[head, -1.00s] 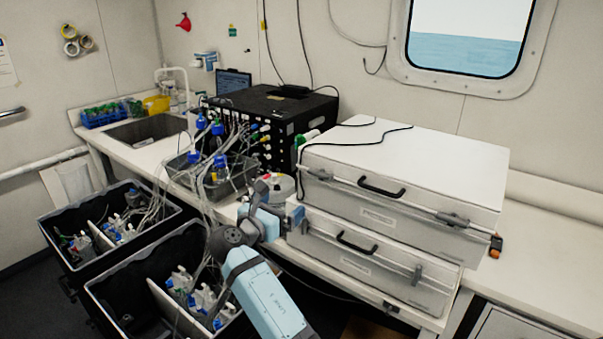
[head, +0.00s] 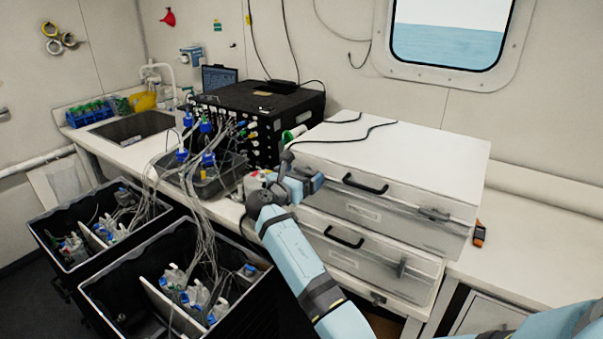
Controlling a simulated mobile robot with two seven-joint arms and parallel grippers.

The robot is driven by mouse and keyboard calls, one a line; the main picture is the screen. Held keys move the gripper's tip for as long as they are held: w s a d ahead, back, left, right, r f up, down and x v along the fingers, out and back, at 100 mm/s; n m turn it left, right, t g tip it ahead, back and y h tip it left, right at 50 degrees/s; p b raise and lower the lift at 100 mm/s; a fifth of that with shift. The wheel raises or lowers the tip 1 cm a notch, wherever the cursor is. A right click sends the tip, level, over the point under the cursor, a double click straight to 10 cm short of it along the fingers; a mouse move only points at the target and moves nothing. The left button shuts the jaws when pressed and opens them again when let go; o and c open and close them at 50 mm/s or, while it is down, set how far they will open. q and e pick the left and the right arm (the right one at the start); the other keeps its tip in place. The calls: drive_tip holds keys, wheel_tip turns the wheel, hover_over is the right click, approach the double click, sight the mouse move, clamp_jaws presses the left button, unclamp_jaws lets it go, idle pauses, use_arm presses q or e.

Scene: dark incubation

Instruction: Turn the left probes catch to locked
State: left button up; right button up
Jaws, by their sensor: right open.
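Two white-grey cases are stacked on the bench, an upper case (head: 400,165) and a lower case (head: 365,262). Each has a black handle and a small label too blurred to read, so I cannot tell which is the probes case. The upper case's right catch (head: 433,214) lies roughly level; the lower case's right catch (head: 402,268) stands roughly upright. The left catches are not clearly visible around my gripper. My right gripper (head: 314,183) is open at the upper case's front left corner; contact cannot be told. My left gripper is not in view.
A black instrument (head: 262,115) with cables stands behind left of the cases. A grey tray of blue-capped bottles (head: 205,180) and tubing is left of my gripper. Black bins (head: 100,225) stand in front. An orange device (head: 479,234) lies right; the bench beyond is clear.

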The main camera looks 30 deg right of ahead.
drive_tip(key=c, duration=0.9)
